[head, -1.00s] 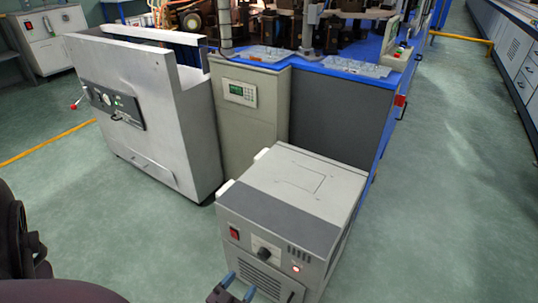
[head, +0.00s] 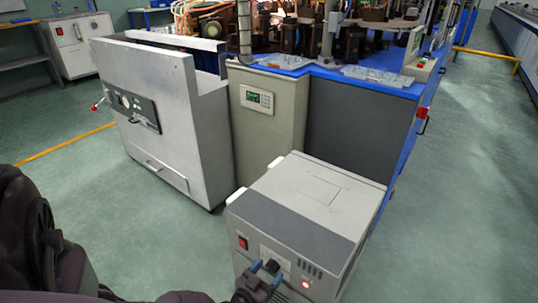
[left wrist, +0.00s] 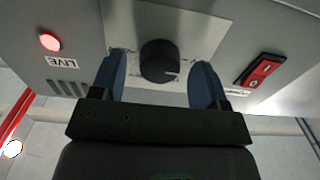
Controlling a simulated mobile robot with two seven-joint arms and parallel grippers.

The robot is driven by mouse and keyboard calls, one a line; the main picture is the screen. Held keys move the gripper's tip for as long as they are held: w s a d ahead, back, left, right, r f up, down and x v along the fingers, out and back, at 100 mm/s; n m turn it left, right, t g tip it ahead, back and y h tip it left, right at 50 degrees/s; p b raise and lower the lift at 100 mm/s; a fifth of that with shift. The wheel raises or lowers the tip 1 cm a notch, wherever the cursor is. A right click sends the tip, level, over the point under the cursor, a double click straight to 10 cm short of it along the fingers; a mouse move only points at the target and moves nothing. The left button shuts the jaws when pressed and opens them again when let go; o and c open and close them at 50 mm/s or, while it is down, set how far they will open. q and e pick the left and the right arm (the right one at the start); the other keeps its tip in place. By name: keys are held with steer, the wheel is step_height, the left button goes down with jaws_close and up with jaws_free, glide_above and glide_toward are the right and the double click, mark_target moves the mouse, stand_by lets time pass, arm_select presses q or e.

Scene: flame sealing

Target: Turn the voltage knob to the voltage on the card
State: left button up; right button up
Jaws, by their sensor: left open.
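The voltage knob (left wrist: 159,60) is a round black knob on a pale plate on the front of a grey power box (head: 310,205). My left gripper (head: 264,267) is at the box's front face, with blue fingertips spread. In the left wrist view, one finger (left wrist: 112,74) is on each side of the knob, with gaps between, so the jaws are open around it. In the head view the fingers mostly cover the knob. I cannot make out a card or a voltage figure. My right gripper is not in view.
A red rocker switch (head: 243,243) and a lit red lamp (head: 305,284), marked LIVE in the wrist view, flank the knob. Behind stand a beige cabinet with a green display (head: 259,98) and a blue-edged machine (head: 360,130). Green floor at right is clear.

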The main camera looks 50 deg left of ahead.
arm_select(q)
steer(key=shift+w, duration=0.1)
steer(key=c, duration=0.9)
